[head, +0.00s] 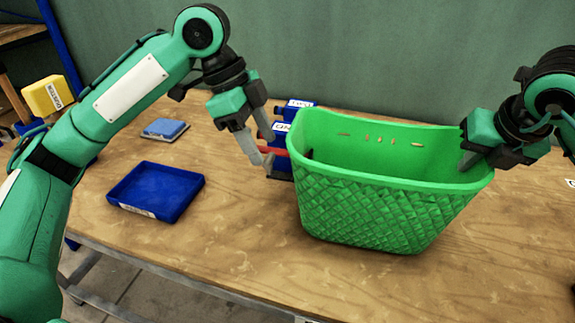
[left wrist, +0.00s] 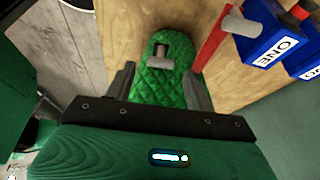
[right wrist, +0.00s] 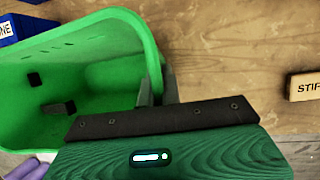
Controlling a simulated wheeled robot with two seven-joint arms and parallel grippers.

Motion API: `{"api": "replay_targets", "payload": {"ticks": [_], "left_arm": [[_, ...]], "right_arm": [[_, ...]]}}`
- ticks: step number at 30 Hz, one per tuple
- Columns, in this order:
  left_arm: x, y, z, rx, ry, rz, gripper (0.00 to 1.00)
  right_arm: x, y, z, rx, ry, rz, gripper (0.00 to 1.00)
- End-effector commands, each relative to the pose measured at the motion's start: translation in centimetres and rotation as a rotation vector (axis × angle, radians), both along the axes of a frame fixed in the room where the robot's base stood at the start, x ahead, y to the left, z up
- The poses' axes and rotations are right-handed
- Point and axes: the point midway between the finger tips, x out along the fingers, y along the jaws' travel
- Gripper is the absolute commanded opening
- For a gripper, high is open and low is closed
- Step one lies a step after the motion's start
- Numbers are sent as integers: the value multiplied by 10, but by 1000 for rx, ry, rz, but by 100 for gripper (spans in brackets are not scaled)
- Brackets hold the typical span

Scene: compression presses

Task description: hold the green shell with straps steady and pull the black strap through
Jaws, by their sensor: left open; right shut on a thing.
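The green shell (head: 375,215), a quilted open-topped basket, stands upright on the table. My right gripper (head: 472,158) is shut on the rim at its right end; the right wrist view shows the green wall (right wrist: 150,50) between the fingers. My left gripper (head: 258,160) is open beside the left end, apart from it. In the left wrist view, the shell's end (left wrist: 160,92) lies beyond the spread fingers, with a small grey-and-dark piece (left wrist: 160,58) on it, possibly a strap end. Two black pieces (right wrist: 58,108) show inside the shell in the right wrist view. The strap's full run is hidden.
A blue tray (head: 157,190) lies on the left of the table, with a blue-grey pad (head: 165,130) behind it. Labelled blue bins (head: 282,128) and a red bar (left wrist: 211,40) are close to my left gripper. A block marked STIF (right wrist: 305,86) lies right of the shell.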

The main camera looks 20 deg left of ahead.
Motion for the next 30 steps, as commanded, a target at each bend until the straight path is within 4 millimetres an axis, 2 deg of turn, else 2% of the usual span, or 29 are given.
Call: {"api": "replay_targets", "payload": {"ticks": [3, 9, 22, 23, 30], "left_arm": [[0, -6, -16, 0, 1, -2, 55], [1, -14, -34, 0, 1, 0, 55], [1, -17, -41, -1, 0, 0, 55], [1, -17, -41, -1, 0, 0, 53], [1, -17, -41, -1, 0, 0, 5]], "right_arm": [[0, 0, 0, 1, 0, 0, 0], [0, 0, 0, 1, 0, 0, 0], [0, 0, 0, 1, 0, 0, 0], [0, 0, 0, 1, 0, 0, 0], [0, 0, 0, 1, 0, 0, 0]]}}
